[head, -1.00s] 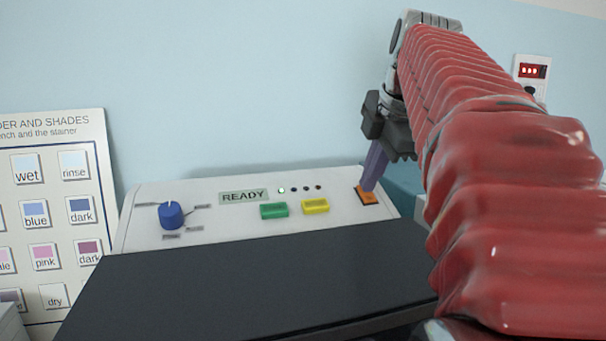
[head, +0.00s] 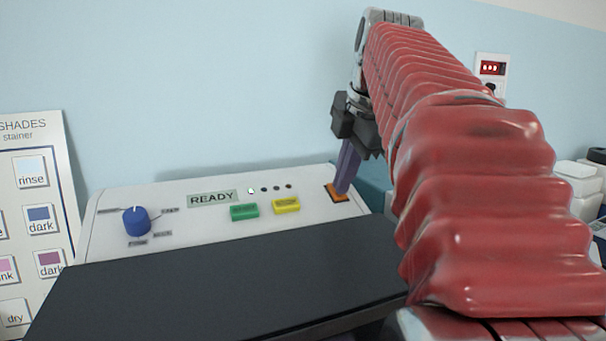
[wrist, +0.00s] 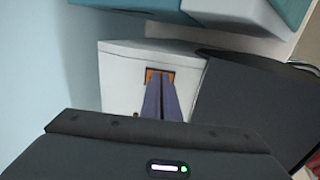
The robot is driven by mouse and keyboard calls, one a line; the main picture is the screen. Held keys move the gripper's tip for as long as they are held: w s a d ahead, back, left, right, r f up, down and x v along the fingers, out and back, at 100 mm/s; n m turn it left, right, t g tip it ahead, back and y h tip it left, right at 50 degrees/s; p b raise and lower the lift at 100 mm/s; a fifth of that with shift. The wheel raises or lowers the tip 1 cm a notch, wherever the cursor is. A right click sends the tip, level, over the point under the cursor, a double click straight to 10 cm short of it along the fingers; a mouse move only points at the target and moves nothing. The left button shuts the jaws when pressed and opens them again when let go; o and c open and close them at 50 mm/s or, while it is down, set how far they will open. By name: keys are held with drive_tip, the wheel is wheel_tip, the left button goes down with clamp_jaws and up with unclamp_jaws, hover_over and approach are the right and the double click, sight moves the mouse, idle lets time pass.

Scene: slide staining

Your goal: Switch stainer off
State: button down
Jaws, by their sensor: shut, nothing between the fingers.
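The stainer (head: 300,222) is a white machine with a sloping control panel and a dark lid (head: 220,280) in front.
The panel also has a blue knob (head: 136,221), a green button (head: 244,212) and a yellow button (head: 286,205). A shade chart (head: 40,200) stands at the left. A red-lit wall device (head: 492,68) and white containers (head: 578,180) are at the right.

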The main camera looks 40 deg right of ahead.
drive_tip(key=shift+s+f, duration=0.2)
drive_tip(key=shift+f, duration=0.15)
drive_tip(key=shift+s+a+r, duration=0.1)
drive_tip(key=shift+r, duration=0.35)
drive_tip(key=v, duration=1.3)
drive_tip(key=shift+r, duration=0.2)
drive_tip(key=shift+s, duration=0.2)
